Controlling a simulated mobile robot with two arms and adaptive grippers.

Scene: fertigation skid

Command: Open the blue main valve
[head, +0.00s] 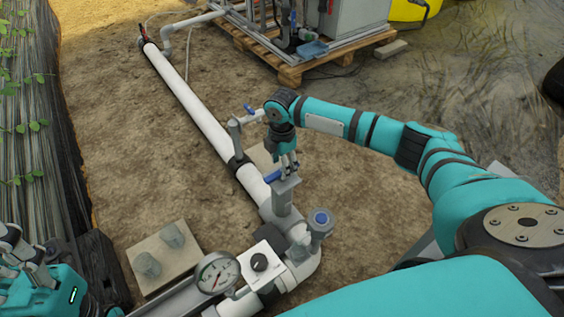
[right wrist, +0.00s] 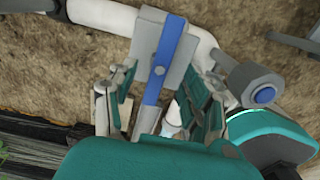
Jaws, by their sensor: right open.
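The blue main valve's lever (head: 273,177) sits on a grey valve body (head: 284,198) in the white pipe. The lever lies crosswise to the pipe. My right gripper (head: 289,164) is above the valve, pointing down. In the right wrist view the blue lever (right wrist: 152,105) runs between the two spread fingers of my right gripper (right wrist: 165,100), with visible gaps on both sides; whether a finger touches it I cannot tell. My left gripper (head: 22,250) is partly in view at the lower left of the head view, away from the valve; its jaw opening is unclear.
A smaller blue-handled valve (head: 249,110) stands beside the pipe. A round blue-capped fitting (head: 321,218), a pressure gauge (head: 218,272) and a white box with a black knob (head: 261,262) are close in front. A pallet (head: 290,75) with equipment stands behind. Bare soil lies left of the pipe.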

